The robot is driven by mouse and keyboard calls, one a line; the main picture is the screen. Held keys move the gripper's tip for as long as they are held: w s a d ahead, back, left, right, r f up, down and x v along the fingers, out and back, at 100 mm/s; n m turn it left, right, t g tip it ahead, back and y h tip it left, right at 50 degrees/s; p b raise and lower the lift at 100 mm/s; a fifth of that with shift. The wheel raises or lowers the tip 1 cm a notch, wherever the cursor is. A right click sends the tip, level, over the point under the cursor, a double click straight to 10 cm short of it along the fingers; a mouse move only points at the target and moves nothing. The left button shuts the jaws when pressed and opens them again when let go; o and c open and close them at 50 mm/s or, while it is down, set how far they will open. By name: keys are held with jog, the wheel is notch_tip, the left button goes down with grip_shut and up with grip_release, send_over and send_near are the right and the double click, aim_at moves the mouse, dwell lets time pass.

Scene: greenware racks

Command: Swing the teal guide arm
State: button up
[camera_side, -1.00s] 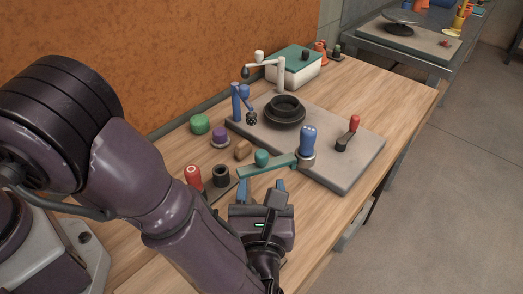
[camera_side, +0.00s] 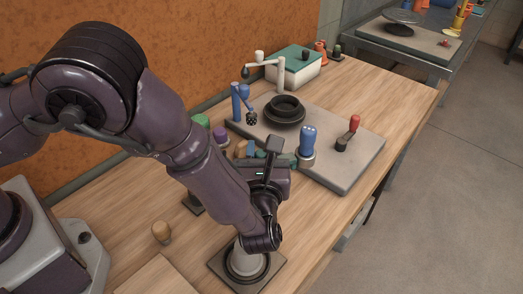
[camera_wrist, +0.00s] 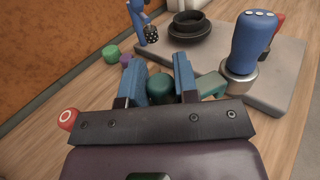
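The teal guide arm (camera_side: 284,158) lies low at the near edge of the grey slab, mostly hidden behind my gripper in the side view. In the wrist view part of its bar (camera_wrist: 212,85) shows right of the right finger, near the blue-handled post. Its rounded teal knob (camera_wrist: 160,89) shows between my gripper's two blue fingers (camera_wrist: 157,66). The fingers stand apart, one on each side of the knob in the picture. Whether either finger touches it cannot be told.
A blue-handled post (camera_wrist: 251,45) stands close right of the guide arm. A black round wheel (camera_side: 285,110), a blue jointed post (camera_side: 237,103) and a red-handled lever (camera_side: 350,131) are on the slab (camera_side: 340,170). Green (camera_wrist: 111,53) and red (camera_wrist: 68,118) knobs are at left.

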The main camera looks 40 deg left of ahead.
grip_shut()
jog(key=shift+s+d+m+t+h, duration=0.1)
jog(key=shift+m+t+h, duration=0.3)
jog(key=shift+h, duration=0.1)
jog(key=shift+s+d+m+t+h, duration=0.35)
jog(key=shift+s+m+h, duration=0.2)
jog(key=shift+m+h, duration=2)
jog(key=shift+s+d+m+t+h, duration=0.4)
jog(key=shift+m+h, duration=1.2)
jog(key=shift+h, duration=2)
jog(key=shift+s+d+m+t+h, duration=0.25)
jog(key=shift+s+m+h, duration=0.4)
jog(key=shift+m+h, duration=1.9)
jog(key=shift+s+f+g+h, duration=0.15)
jog(key=shift+g+h, duration=0.25)
jog(key=shift+h, duration=0.8)
jog(key=o, duration=0.5)
grip_release()
